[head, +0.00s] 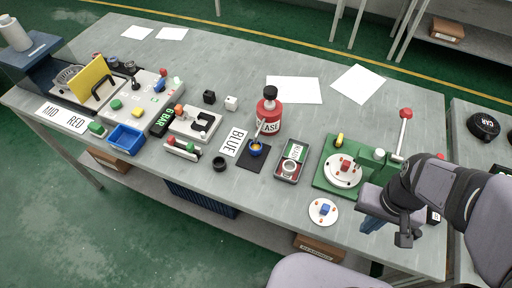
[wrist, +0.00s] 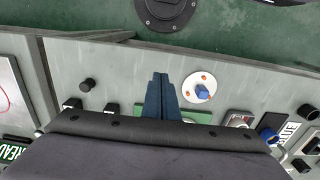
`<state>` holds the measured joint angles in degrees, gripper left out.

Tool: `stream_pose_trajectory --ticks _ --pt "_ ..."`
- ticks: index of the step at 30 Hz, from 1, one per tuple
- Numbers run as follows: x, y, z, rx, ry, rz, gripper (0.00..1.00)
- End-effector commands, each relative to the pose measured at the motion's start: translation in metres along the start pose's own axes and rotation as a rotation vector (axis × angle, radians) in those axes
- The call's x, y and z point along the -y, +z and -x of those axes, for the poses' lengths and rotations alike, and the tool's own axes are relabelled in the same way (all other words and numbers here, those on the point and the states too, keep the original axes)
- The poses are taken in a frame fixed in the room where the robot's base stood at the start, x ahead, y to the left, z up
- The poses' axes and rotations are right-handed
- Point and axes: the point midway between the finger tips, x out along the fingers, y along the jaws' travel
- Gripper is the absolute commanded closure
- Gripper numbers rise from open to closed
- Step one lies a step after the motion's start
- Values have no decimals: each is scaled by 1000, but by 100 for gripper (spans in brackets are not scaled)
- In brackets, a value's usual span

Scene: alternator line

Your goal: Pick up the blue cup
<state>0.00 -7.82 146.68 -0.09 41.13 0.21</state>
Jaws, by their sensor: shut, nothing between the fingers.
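The small blue cup (head: 254,150) stands on a black mat (head: 262,164) near the middle of the table, just in front of a red bottle. Its inside looks yellowish and a thin pale stick seems to lean from it. The cup also shows in the wrist view (wrist: 266,135), at the right, partly hidden. My gripper (head: 367,228) is over the table's front right, well to the right of the cup and apart from it. In the wrist view its blue fingers (wrist: 160,78) are together and empty.
A white "BLUE" card (head: 233,142) lies left of the mat. The red bottle (head: 268,118) stands behind the cup. A grey tray (head: 292,162), a white disc with a blue knob (head: 323,211) and a green lever fixture (head: 345,170) lie between cup and gripper.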

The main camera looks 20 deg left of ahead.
Motion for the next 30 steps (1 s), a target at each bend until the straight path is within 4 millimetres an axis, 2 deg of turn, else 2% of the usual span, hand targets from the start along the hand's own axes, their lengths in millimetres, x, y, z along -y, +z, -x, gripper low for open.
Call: stream_pose_trajectory --ticks 11,12,18,19,30 --pt "0 0 0 0 0 0 100" --pt "0 0 0 0 0 0 98" --pt "0 0 0 0 0 0 50" --pt "0 0 0 0 0 0 46" --pt "3 0 4 13 7 15 46"
